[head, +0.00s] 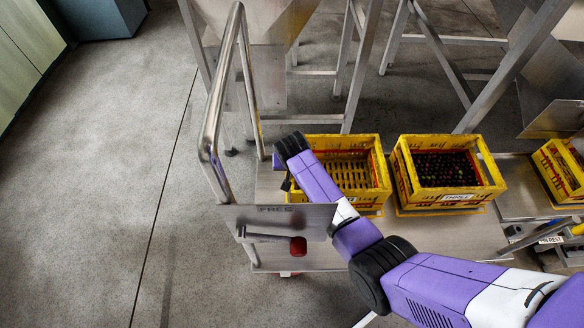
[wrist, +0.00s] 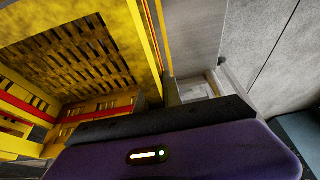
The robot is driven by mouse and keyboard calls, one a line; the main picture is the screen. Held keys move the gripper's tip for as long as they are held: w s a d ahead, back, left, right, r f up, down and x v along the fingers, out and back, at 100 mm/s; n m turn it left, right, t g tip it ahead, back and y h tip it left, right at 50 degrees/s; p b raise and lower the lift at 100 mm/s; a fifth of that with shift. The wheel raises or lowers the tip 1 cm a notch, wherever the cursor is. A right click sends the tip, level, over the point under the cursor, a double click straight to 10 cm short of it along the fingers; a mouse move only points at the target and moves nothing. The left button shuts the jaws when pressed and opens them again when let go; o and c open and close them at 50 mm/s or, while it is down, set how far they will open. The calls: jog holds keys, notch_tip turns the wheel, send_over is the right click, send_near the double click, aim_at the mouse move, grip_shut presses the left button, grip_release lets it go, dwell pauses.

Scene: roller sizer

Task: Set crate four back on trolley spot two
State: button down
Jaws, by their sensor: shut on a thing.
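An empty yellow crate (head: 382,172) with a slatted floor is at the left end of the trolley (head: 290,258); the arm partly covers its front label, so I cannot read its number. My gripper (head: 289,183) is at the crate's left wall and shut on it. In the wrist view, the crate (wrist: 148,40) fills the upper left, its slatted floor and red-striped side visible, and the dark gripper (wrist: 168,95) meets its wall edge. The crate looks level. I cannot tell whether its base touches the deck. No spot number is readable.
A yellow crate marked THREE (head: 456,197), full of dark fruit, stands close to the right. The trolley's metal handle (head: 210,140) rises at the left. A red knob (head: 298,246) is in front. Floor at left is clear.

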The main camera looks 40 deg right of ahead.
jog(key=shift+f, duration=0.1)
jog(key=c, duration=1.9)
grip_release()
jog(key=o, duration=0.4)
jog(key=p+v, duration=0.4)
jog(key=v, duration=0.8)
